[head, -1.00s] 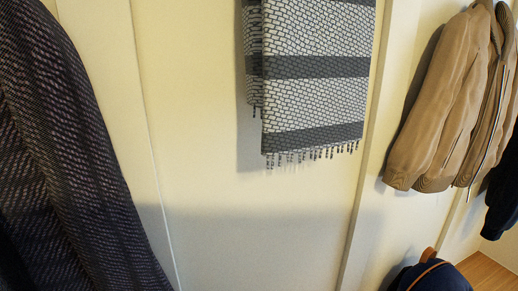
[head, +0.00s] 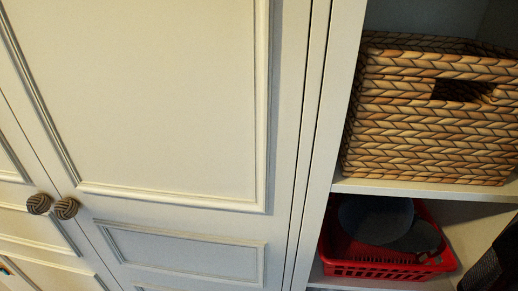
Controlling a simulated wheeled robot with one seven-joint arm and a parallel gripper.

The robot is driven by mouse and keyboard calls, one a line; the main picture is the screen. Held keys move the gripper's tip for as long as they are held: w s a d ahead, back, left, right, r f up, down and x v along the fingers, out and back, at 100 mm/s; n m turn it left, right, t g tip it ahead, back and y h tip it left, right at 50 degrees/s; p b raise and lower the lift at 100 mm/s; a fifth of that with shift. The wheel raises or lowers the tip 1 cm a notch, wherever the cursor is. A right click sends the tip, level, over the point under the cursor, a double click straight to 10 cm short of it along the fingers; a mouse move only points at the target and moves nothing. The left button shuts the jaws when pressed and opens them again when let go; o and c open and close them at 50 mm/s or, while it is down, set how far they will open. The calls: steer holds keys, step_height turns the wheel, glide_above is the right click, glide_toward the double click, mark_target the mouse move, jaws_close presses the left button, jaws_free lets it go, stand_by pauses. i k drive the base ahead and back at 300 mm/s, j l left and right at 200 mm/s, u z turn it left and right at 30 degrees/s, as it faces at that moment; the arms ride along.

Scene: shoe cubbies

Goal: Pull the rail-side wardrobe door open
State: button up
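Two white panelled wardrobe doors meet at a seam at the left. The right-hand door (head: 175,95) fills much of the head view and looks shut. Its round woven-pattern knob (head: 66,208) sits near its left edge. The left-hand door (head: 12,206) shows only in part, with a matching knob (head: 39,203) close beside the first. The right-hand door is the one nearer the open shelves and the dark hanging cloth. My gripper is not in view.
Right of the doors are open shelves (head: 430,190). A woven basket (head: 430,120) stands on the upper one. A red plastic basket (head: 385,268) with dark items sits below. Dark cloth (head: 490,272) hangs at the lower right edge.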

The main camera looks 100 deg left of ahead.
mark_target(167, 131)
steer(key=u, duration=0.45)
steer(key=l+u, duration=0.1)
steer(key=u, duration=0.8)
steer(key=l+u, duration=0.1)
steer(key=u, duration=0.3)
steer(key=l+u, duration=0.1)
steer(key=u, duration=0.8)
steer(key=i+l, duration=0.05)
